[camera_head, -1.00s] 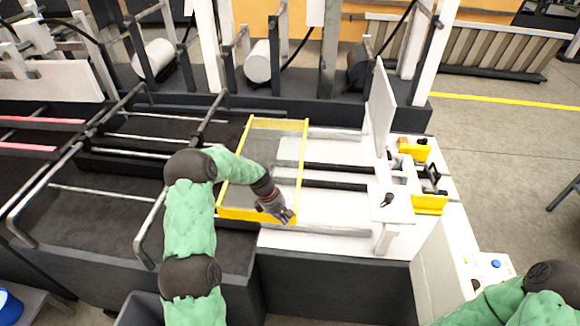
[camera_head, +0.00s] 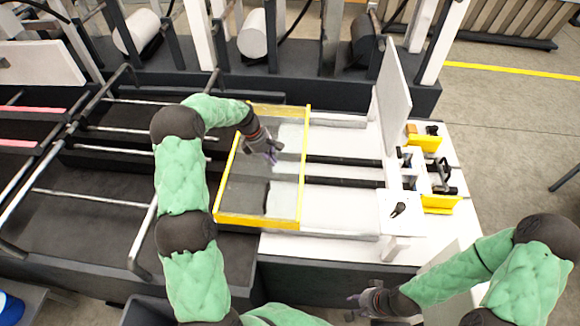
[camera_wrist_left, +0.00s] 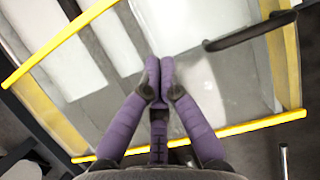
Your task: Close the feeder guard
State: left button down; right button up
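The feeder guard (camera_head: 305,165) is a clear panel in a yellow frame over the feeder bed in the head view. It looks roughly flat; its exact angle is hard to judge. In the left wrist view its yellow frame (camera_wrist_left: 60,45) and a black handle-like bar (camera_wrist_left: 250,30) show. My left gripper (camera_head: 270,155) is over the panel, towards its far half. Its purple fingertips (camera_wrist_left: 160,75) meet with nothing seen between them. Contact with the panel cannot be told. My right gripper (camera_head: 358,299) is low, in front of the machine; its finger opening is unclear.
A white upright plate (camera_head: 393,95) stands right of the guard, beside yellow-and-black fittings (camera_head: 425,142). Metal rails (camera_head: 95,130) lie to the left. White bed surface (camera_head: 340,205) is clear between guard and plate.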

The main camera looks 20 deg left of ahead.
aim_at(297, 180)
pick_arm(q)
jog(key=x, duration=1)
jog(key=shift+w+p, duration=0.1)
jog(key=shift+p, duration=0.25)
jog(key=shift+w+d+r+p, duration=0.1)
jog(key=shift+d+p, duration=0.05)
jog(key=shift+d, duration=0.4)
jog(key=shift+w+d+p, duration=0.15)
jog(key=shift+d, duration=0.4)
jog(key=shift+w+d, duration=0.35)
jog(key=shift+d, duration=0.5)
jog(key=shift+w+d, duration=0.1)
jog(key=shift+d, duration=0.15)
jog(key=w+d+b, duration=0.3)
jog(key=w+d, duration=0.1)
jog(key=d, duration=1)
jog(key=w+d+b, duration=0.3)
jog(key=w+d, duration=0.2)
jog(key=d, duration=0.9)
jog(key=shift+d, duration=0.35)
